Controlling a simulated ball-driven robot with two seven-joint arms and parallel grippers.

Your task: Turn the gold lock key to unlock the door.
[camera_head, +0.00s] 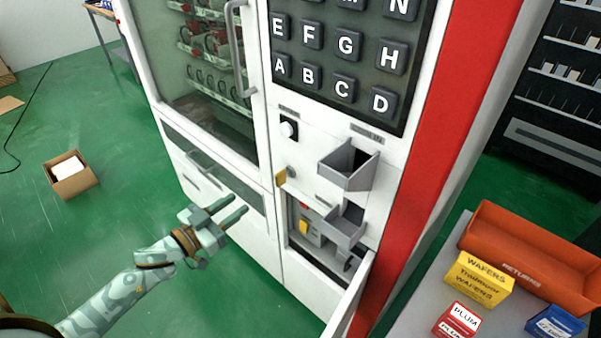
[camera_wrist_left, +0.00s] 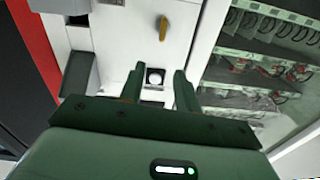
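The gold lock key (camera_head: 281,178) sticks out of the white front of the vending machine, beside a small round silver fitting (camera_head: 291,172). It also shows near the top of the left wrist view (camera_wrist_left: 163,28). The glass door (camera_head: 205,55) with its grey handle (camera_head: 236,50) is up and left of the key and looks closed. My left gripper (camera_head: 239,205) is in front of the machine, left of and lower than the key in the head view. Its fingers (camera_wrist_left: 159,75) are apart with nothing held between them, and the key is beyond their tips. My right gripper is out of view.
A round white button (camera_head: 288,128) and lettered keypad (camera_head: 345,55) are above the key. Grey trays (camera_head: 349,165) jut out at right. A white panel (camera_head: 350,300) stands swung open below. A table with boxes and an orange bin (camera_head: 530,260) is at right.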

